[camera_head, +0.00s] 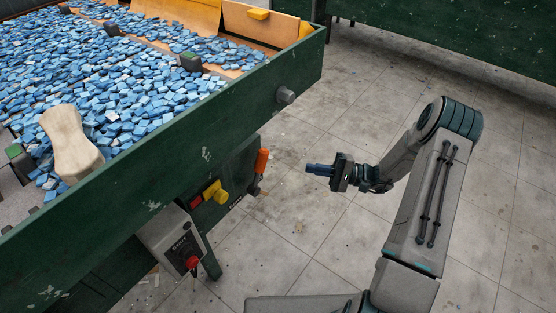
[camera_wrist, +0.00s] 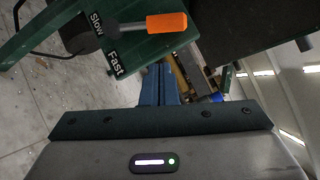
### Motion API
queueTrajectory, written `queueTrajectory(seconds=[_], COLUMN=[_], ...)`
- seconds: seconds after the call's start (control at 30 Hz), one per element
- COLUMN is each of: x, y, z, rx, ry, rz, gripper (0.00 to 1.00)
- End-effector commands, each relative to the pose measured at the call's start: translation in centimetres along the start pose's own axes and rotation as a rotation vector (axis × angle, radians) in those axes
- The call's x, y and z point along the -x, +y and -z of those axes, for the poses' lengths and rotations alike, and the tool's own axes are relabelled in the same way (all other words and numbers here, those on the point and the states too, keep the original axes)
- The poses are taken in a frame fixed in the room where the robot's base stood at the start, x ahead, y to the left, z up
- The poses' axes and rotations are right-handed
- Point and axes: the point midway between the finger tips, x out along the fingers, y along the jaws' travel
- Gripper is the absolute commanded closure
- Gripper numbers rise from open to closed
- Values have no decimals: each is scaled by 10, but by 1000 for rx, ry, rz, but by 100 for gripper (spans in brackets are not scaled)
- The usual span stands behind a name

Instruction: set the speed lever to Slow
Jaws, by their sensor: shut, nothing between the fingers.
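The speed lever has an orange handle (camera_head: 262,160) on a dark mount at the end of the machine's green side, and stands roughly upright in the head view. In the wrist view the orange handle (camera_wrist: 167,22) lies sideways at the top, its metal rod running left to a green plate. The labels Slow (camera_wrist: 97,22) and Fast (camera_wrist: 115,63) show by the rod's left end. I cannot tell for sure which label the lever is set to. My gripper (camera_head: 312,169) is shut and empty, in the air to the right of the lever, apart from it; its blue fingers (camera_wrist: 159,86) point toward the machine.
A yellow knob (camera_head: 216,191), a red button (camera_head: 196,202) and a grey box (camera_head: 158,243) with a red switch (camera_head: 192,262) sit left of the lever. Blue mosaic pieces (camera_head: 130,80) cover the green-sided table (camera_head: 200,150). The floor around my arm is clear.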

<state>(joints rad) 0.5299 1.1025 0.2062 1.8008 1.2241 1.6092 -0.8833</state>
Motion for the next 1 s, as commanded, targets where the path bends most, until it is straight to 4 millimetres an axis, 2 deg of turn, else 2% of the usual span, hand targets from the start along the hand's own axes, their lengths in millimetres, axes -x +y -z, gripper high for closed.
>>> queueTrajectory(seconds=[0.2, 0.63, 0.77, 1.0], x=[13, 10, -4, -54], y=[6, 6, 6, 1], z=[16, 17, 18, 20], rx=[24, 26, 24, 26], ry=[49, 51, 49, 47], rz=[111, 115, 114, 112], gripper=[100, 100, 100, 100])
